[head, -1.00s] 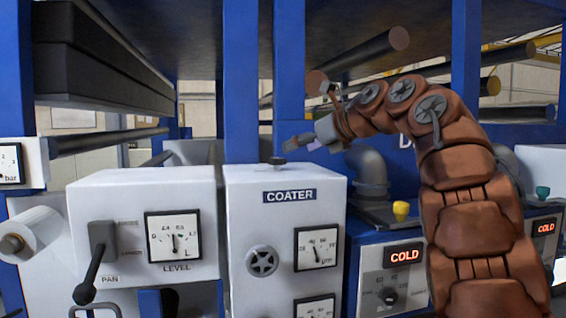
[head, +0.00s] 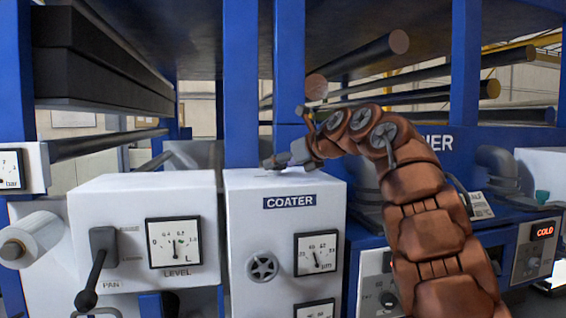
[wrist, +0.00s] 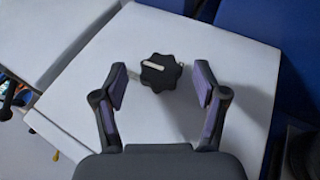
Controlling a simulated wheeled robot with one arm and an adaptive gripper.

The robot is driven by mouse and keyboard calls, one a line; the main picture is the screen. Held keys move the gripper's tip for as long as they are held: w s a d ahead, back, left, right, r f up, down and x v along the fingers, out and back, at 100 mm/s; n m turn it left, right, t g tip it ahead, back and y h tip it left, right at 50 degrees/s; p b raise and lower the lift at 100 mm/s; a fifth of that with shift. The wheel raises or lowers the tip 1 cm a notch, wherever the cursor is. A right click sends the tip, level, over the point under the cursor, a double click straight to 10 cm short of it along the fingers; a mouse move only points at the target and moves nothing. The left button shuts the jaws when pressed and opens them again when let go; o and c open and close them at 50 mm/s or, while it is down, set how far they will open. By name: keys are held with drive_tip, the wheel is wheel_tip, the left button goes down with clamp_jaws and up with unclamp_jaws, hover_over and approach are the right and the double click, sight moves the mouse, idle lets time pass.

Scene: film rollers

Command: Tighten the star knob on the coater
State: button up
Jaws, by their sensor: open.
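The coater (head: 240,215) is a white cabinet in the middle of the head view. In the wrist view, a black star knob (wrist: 160,73) with a pale pointer stripe sits on the coater's white top (wrist: 150,120). My gripper (wrist: 160,82) is open, with one finger on each side of the knob and visible gaps to it. I cannot tell the height of the fingertips over the top. In the head view my gripper (head: 272,162) is above the coater's top, and the knob is hidden there.
A spoked wheel (head: 263,267) and a gauge (head: 316,253) are on the coater's front. The white level unit (head: 120,205) with a black lever (head: 97,265) stands to the left. Blue posts (head: 240,80) rise behind the coater. A grey pipe (head: 365,170) is to the right.

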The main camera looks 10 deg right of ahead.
drive_tip(key=c, duration=1.1)
drive_tip(key=shift+c, duration=0.2)
